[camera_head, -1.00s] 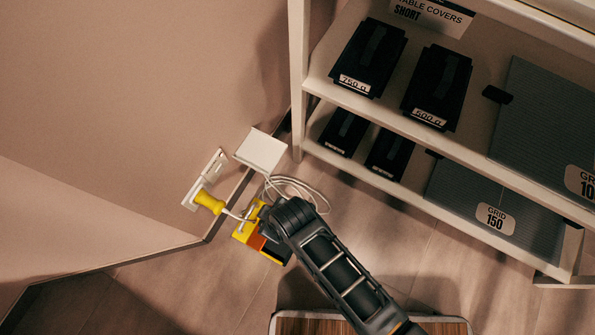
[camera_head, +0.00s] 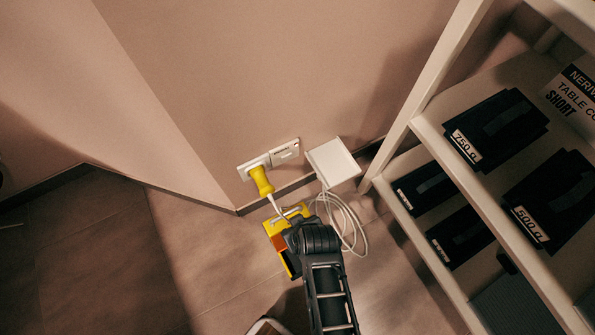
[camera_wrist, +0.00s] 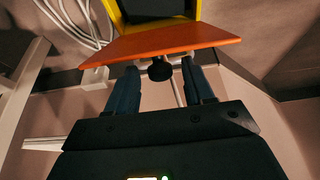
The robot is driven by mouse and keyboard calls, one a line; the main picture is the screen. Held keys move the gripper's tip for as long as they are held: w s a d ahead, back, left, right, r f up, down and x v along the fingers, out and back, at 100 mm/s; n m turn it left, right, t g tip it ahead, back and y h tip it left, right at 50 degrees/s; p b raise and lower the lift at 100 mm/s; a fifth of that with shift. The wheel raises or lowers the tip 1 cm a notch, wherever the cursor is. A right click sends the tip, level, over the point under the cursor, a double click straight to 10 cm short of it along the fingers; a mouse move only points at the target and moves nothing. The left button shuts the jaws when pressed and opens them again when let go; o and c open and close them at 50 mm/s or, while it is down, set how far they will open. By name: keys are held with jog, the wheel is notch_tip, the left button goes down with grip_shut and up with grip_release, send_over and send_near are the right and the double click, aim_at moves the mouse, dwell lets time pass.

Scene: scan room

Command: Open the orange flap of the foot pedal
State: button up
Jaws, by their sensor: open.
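The foot pedal is yellow and stands on the floor by the wall; in the head view its yellow body (camera_head: 271,224) shows left of my arm. Its orange flap (camera_head: 279,243) shows there as a small patch. In the wrist view the orange flap (camera_wrist: 160,43) is a wide plate across the front of the yellow housing (camera_wrist: 117,18), with a dark interior above it. My gripper (camera_wrist: 160,68) is open, its two fingers apart at the flap's lower edge. A dark round knob lies between them. I cannot tell whether the fingers touch the flap. My arm hides the gripper in the head view.
A yellow plug (camera_head: 262,181) sits in a wall socket, its cable running down toward the pedal. A white box (camera_head: 333,162) and looped white cable (camera_head: 350,225) are right of it. A shelf (camera_head: 447,158) with black items stands at right. The floor at left (camera_head: 95,260) is clear.

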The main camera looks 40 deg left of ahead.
grip_shut()
dwell(0.4)
